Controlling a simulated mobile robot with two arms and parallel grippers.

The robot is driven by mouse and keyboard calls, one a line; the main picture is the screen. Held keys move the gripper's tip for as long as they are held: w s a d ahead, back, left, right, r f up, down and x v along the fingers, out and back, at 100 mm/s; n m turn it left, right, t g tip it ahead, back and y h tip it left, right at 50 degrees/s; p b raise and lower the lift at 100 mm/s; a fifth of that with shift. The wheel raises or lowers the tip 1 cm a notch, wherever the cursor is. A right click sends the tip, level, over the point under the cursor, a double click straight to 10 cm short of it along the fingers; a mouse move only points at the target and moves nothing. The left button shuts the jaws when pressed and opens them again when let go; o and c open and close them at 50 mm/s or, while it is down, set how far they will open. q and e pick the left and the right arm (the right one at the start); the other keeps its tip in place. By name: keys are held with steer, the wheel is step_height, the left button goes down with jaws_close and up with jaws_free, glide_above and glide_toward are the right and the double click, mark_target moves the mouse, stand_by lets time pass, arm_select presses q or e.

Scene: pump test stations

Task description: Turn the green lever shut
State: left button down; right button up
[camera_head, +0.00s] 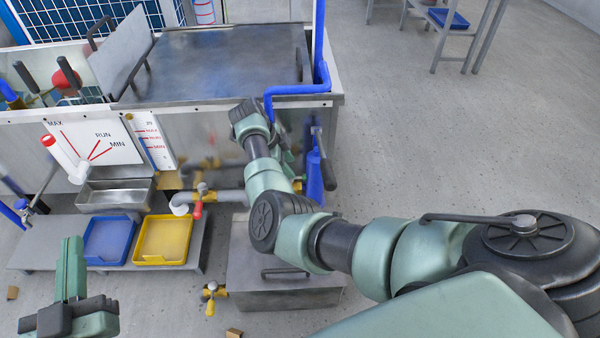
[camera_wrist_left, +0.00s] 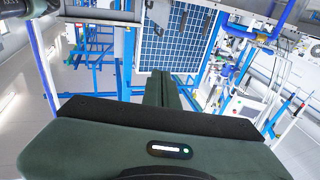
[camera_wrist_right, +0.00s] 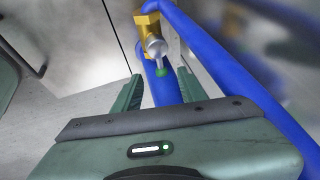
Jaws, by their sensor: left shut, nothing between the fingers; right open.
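The green lever tip (camera_wrist_right: 161,72) shows in the right wrist view, below a round silver part and a yellow valve body (camera_wrist_right: 148,30) beside blue pipes. My right gripper (camera_wrist_right: 160,84) is open, its two fingers on either side of the green tip. I cannot tell whether they touch it. In the head view my right arm hides the lever. My left gripper (camera_head: 73,242) is shut and empty at the lower left of the head view. Its closed fingers also show in the left wrist view (camera_wrist_left: 164,82), away from the lever.
A blue pipe (camera_head: 298,89) bends around the tank's right corner, close to my right wrist. A blue tray (camera_head: 108,240) and a yellow tray (camera_head: 163,240) lie on a low shelf. A grey lidded box (camera_head: 285,292) stands below my right arm. The floor to the right is open.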

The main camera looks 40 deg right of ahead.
mark_target(298, 175)
steer(key=b+x, duration=0.1)
steer(key=x, duration=0.2)
steer(key=shift+f, duration=0.25)
steer(key=b+x, duration=0.1)
steer(key=x, duration=0.2)
steer(key=shift+d, duration=0.1)
steer(key=shift+d+f+b, duration=0.1)
steer(key=shift+b, duration=0.2)
arm_select(q)
steer(key=s+r+t+h, duration=0.1)
steer(key=s+r+t, duration=0.1)
steer(key=r, duration=0.3)
steer(key=s+r+t+h, duration=0.2)
steer(key=s+r+t, duration=0.1)
steer(key=r+t, duration=0.2)
steer(key=shift+s+r+t, duration=0.3)
steer(key=shift+s+r, duration=0.05)
steer(key=shift+r, duration=0.25)
arm_select(e)
jaws_close()
